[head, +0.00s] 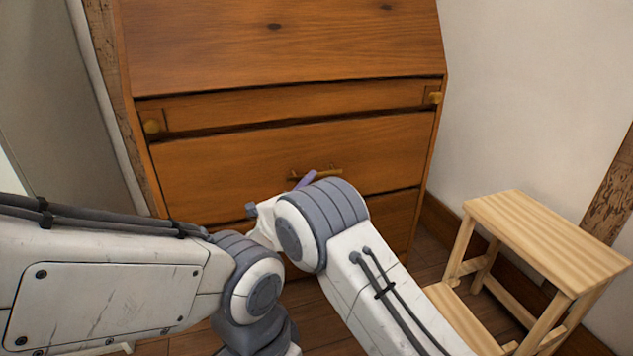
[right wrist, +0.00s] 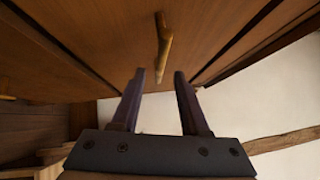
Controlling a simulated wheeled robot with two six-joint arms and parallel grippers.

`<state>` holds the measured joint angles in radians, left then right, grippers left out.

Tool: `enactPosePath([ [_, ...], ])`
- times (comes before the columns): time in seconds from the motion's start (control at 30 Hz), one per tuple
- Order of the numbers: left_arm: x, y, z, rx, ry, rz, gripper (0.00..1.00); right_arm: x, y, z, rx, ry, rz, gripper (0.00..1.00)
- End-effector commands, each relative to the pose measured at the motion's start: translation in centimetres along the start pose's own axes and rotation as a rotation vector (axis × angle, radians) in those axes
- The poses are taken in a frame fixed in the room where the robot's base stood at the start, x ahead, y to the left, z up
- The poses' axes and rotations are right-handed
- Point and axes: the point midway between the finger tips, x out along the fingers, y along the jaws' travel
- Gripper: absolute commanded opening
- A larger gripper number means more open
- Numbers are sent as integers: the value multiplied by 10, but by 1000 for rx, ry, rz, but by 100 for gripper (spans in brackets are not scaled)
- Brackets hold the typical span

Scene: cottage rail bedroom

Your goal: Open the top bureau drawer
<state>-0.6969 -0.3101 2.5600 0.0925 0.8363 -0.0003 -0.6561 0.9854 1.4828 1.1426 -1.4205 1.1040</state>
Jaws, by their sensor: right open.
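The brown wooden bureau (head: 200,50) stands ahead with its sloping front closed. Its top wide drawer (head: 220,165) looks shut and carries a brass bar handle (head: 328,173). My right gripper (head: 305,180) is at this handle, mostly hidden behind its own arm; a purple finger shows beside the handle. In the right wrist view the gripper (right wrist: 159,76) is open, and the handle (right wrist: 163,45) runs lengthwise with its near end between the fingertips in the picture. I cannot tell whether they touch. My left arm crosses the lower left; its gripper is out of sight.
A lower drawer (head: 400,212) is partly hidden by my arms. A light wooden step stool (head: 540,235) stands at the right, near the white wall (head: 530,90).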

Motion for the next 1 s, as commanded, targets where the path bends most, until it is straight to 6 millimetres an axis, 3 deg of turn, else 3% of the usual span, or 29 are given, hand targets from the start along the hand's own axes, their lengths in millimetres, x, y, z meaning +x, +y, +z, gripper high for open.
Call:
enactPosePath([
  [0.1,13,-1,1,0,0,0,50,22,3,-2,2,3,-2,45],
  [0.3,21,-2,1,0,0,0,50,43,1,0,-1,-1,-1,45],
  [0.63,21,-2,1,0,0,0,50,47,0,0,-2,-2,0,45],
  [0.67,21,-2,1,0,0,0,50,47,0,0,-2,-2,0,41],
  [0.77,21,-2,1,0,0,0,50,47,0,0,-2,-2,0,3],
  [1.0,21,-2,1,0,0,0,50,47,0,0,-3,-2,1,0],
])
